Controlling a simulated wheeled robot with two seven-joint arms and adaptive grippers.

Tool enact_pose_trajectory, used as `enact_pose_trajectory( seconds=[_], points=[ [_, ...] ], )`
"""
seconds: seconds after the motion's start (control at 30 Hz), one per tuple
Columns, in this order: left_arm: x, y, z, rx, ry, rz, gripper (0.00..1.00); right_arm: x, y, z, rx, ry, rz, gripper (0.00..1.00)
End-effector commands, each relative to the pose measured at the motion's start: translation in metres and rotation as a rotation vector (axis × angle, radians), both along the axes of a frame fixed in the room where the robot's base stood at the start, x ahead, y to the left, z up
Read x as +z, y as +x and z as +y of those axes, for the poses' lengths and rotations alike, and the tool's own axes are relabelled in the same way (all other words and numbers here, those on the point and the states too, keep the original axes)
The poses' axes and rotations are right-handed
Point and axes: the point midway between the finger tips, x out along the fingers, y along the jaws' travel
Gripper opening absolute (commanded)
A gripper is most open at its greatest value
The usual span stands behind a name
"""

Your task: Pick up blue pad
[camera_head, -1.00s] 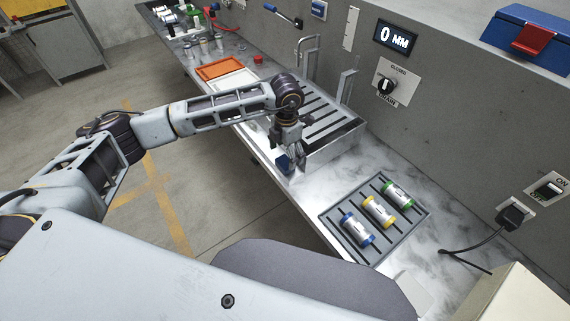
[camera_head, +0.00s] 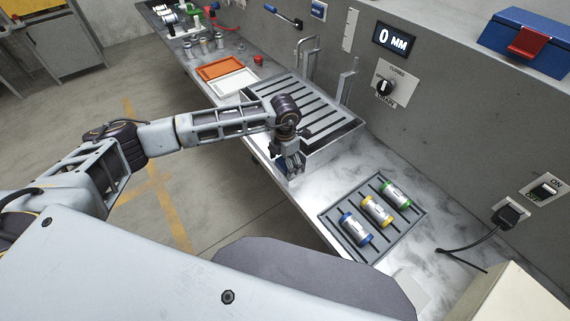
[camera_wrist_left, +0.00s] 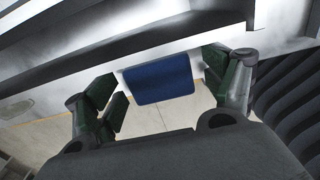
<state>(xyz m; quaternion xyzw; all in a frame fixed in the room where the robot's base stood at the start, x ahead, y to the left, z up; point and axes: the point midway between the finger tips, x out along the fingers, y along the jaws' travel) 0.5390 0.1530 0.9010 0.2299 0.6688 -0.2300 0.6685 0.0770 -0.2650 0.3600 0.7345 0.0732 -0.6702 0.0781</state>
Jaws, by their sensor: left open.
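The blue pad (camera_wrist_left: 158,82) shows in the left wrist view as a dark blue rectangle at the pale front edge of the bench. My left gripper (camera_wrist_left: 161,77) is open, with one dark green-padded finger on each side of the pad. Gaps show between the pad and the fingers, so it is not gripped. In the head view my left gripper (camera_head: 291,163) points down at the bench's front edge, beside the slotted metal box, and mostly hides the pad. My right gripper is not in view.
The slotted metal box (camera_head: 337,148) stands close beside my left gripper. A grey rack (camera_head: 341,207) holds blue-, yellow- and green-ended cylinders to its right. An orange tray (camera_head: 219,68) and a white tray (camera_head: 233,84) lie further back. Floor is open left of the bench.

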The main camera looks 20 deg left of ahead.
Motion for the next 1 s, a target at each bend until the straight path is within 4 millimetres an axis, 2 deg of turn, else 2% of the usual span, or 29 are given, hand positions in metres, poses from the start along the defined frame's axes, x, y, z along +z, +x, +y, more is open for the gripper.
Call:
enact_pose_trajectory(
  seconds=[0.27, 0.6, 1.0],
  points=[
    [0.0003, 0.0, -0.0002, 0.0, 0.0, 0.0, 0.82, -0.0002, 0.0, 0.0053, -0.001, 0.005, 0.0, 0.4],
    [0.0005, 0.0, -0.0003, 0.0, 0.0, 0.0, 0.38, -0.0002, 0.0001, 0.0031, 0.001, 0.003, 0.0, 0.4],
    [0.0047, 0.0004, -0.0003, 0.0, -0.001, -0.001, 0.37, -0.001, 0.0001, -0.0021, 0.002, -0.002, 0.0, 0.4]
  ],
)
